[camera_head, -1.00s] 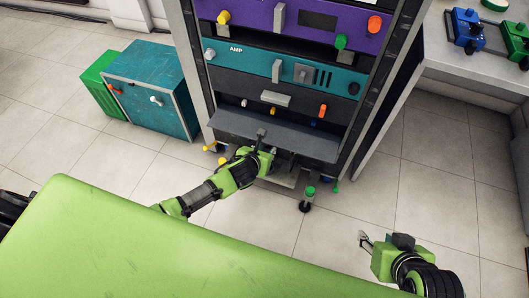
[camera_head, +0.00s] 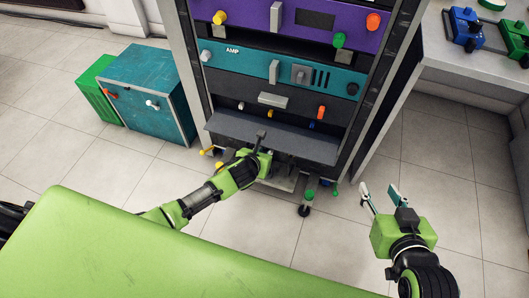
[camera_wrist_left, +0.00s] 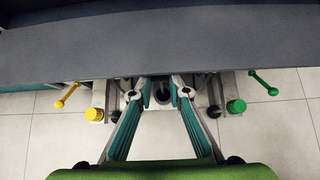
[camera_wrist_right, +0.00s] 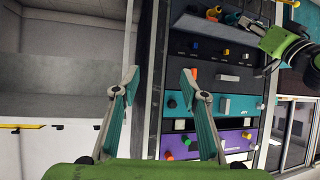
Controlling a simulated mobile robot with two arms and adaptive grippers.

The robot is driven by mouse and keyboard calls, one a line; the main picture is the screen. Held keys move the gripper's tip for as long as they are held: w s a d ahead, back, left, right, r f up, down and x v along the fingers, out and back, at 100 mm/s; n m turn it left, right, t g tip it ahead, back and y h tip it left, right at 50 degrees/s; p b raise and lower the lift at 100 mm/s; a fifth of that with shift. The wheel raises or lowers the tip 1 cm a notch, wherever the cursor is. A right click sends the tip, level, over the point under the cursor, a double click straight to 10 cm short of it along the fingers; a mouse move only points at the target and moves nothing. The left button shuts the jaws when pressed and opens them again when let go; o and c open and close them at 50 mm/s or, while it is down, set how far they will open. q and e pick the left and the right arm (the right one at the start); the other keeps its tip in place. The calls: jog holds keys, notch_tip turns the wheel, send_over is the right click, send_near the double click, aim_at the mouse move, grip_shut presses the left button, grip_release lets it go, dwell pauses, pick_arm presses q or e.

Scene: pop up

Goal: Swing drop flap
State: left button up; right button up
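The flap (camera_head: 270,137) is a dark grey panel low on the rack's front, sloping out from below the small knobs. In the left wrist view, the flap (camera_wrist_left: 160,40) fills the top as a wide grey band. My left gripper (camera_wrist_left: 160,93) is open just below the flap's lower edge, its teal fingers apart with nothing held. I cannot tell whether the tips touch the flap. In the head view, my left gripper (camera_head: 270,172) is at the flap's lower middle, fingers partly hidden. My right gripper (camera_head: 381,195) is open and empty, right of the rack, away from the flap.
The rack (camera_head: 370,100) has a purple unit (camera_head: 260,15) and a teal AMP unit (camera_head: 235,62) above the flap. A teal cabinet (camera_head: 150,85) stands left. A grey counter (camera_head: 465,50) with blue and green devices is right. A green surface (camera_head: 120,245) lies in front. The floor between is clear.

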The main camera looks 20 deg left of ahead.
jog(key=s+d+f+g+h+p, duration=0.1)
jog(key=s+d+f+g, duration=0.1)
jog(key=s+f+g, duration=0.2)
jog(key=s+d+f+g+h+p, duration=0.1)
jog(key=s+d+f+g+p, duration=0.1)
jog(key=s, duration=0.8)
jog(key=shift+s+d+f+g, duration=0.4)
jog(key=shift+d+f+g, duration=0.05)
jog(key=shift+f+g, duration=0.55)
jog(key=p+x, duration=0.3)
jog(key=shift+w+a, duration=0.1)
jog(key=shift+w, duration=0.05)
dwell(0.3)
